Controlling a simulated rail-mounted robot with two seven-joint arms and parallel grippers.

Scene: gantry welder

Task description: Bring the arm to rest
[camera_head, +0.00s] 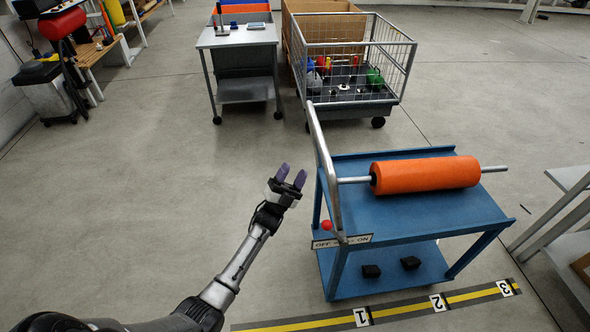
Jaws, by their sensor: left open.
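My left gripper (291,177) is at the end of the arm that comes in from the lower left. Its two purple fingertips stand apart, with nothing between them. It hangs over the floor, just left of the blue cart (390,222) and apart from it in the picture. My right gripper is not in view.
An orange roller (425,175) on a metal shaft lies across the cart's top. The cart's handle (323,165) rises near my gripper, with a red knob (326,225) by an OFF/ON label. A wire cage trolley (345,107) and grey table (237,37) stand behind. Open floor lies left.

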